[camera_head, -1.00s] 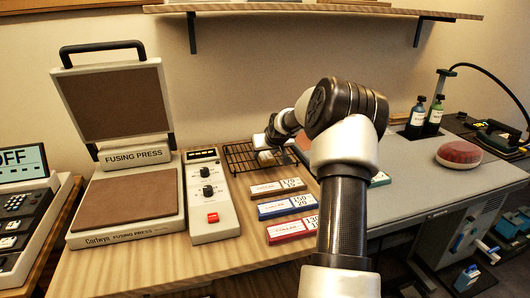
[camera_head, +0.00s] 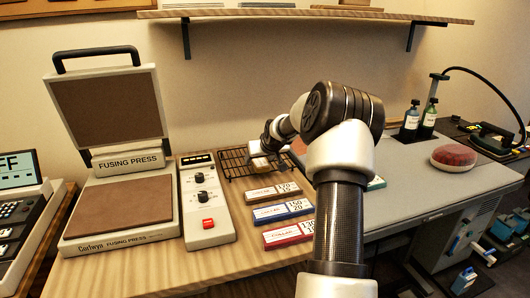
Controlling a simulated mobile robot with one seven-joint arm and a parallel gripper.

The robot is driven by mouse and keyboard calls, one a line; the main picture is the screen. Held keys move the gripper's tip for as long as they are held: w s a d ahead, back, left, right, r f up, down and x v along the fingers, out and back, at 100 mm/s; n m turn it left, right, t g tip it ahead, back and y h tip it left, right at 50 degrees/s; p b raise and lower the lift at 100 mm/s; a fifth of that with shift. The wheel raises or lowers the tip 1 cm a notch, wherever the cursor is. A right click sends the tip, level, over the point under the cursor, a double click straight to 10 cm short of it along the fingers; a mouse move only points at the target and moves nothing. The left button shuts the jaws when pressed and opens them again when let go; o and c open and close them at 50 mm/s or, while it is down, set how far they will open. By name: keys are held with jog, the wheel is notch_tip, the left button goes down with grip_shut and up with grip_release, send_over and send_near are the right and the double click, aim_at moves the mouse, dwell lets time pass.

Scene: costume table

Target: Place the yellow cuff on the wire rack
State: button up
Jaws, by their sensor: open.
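The black wire rack (camera_head: 235,163) lies on the wooden table, right of the fusing press control box. My gripper (camera_head: 265,153) is open at the rack's right part, seen small and partly hidden by its own wrist. A small pale, yellowish piece (camera_head: 260,162) shows right at the fingertips, over the rack. It may be the yellow cuff, but its colour and edges are unclear. I cannot tell whether it rests on the wires or touches the fingers.
The fusing press (camera_head: 118,205) stands open at left, with its control box (camera_head: 206,205) beside it. Brown, blue (camera_head: 283,211) and red (camera_head: 288,234) labelled blocks lie in front of the rack. The grey surface (camera_head: 415,170) at right is largely clear.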

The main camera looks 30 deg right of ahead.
jog(key=p+v, duration=0.2)
jog(key=v, duration=1.4)
jog(key=shift+s+r, duration=0.2)
jog(key=shift+s, duration=0.05)
